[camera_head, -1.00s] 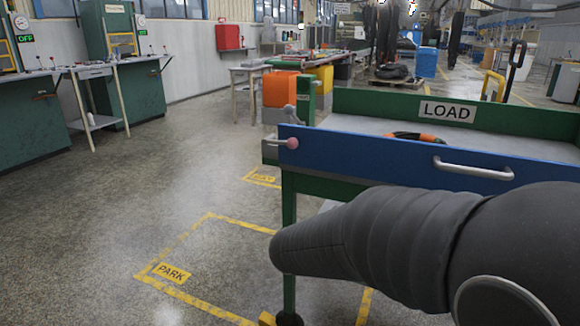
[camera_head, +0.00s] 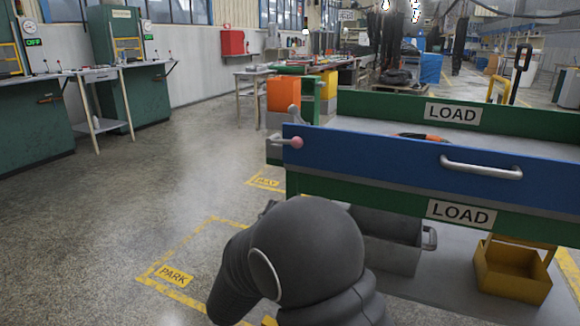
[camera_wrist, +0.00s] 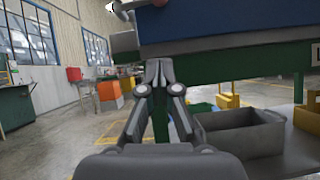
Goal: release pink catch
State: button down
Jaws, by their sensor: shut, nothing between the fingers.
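The pink catch (camera_head: 297,142) is a small round knob at the left end of the blue front panel (camera_head: 400,152) of the cart marked LOAD. A grey lever with a ball end (camera_head: 294,112) stands just above it. In the head view my dark arm hides most of the gripper.
The panel has a silver handle (camera_head: 482,168). Below are a grey bin (camera_head: 390,240) and a yellow bin (camera_head: 512,268) on the lower shelf. An orange-handled item (camera_head: 420,137) lies in the tray. Open floor with a yellow PARK marking (camera_head: 174,276) lies left.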

jog(key=p, duration=0.1)
send_near(287, 140)
jog(key=w+d, duration=0.1)
jog(key=w+d+f, duration=0.1)
jog(key=w, duration=0.1)
jog(key=w+d+f, duration=0.1)
jog(key=d, duration=0.1)
jog(key=shift+w+d+f, duration=0.1)
jog(key=shift+w+f, duration=0.05)
jog(key=shift+w, duration=0.05)
jog(key=shift+w+d+r+p, duration=0.1)
jog(key=shift+r+p, duration=0.15)
jog(key=shift+r, duration=0.7)
jog(key=shift+w+d+r+p, duration=0.1)
jog(key=shift+d+r+p, duration=0.1)
jog(key=shift+r, duration=0.7)
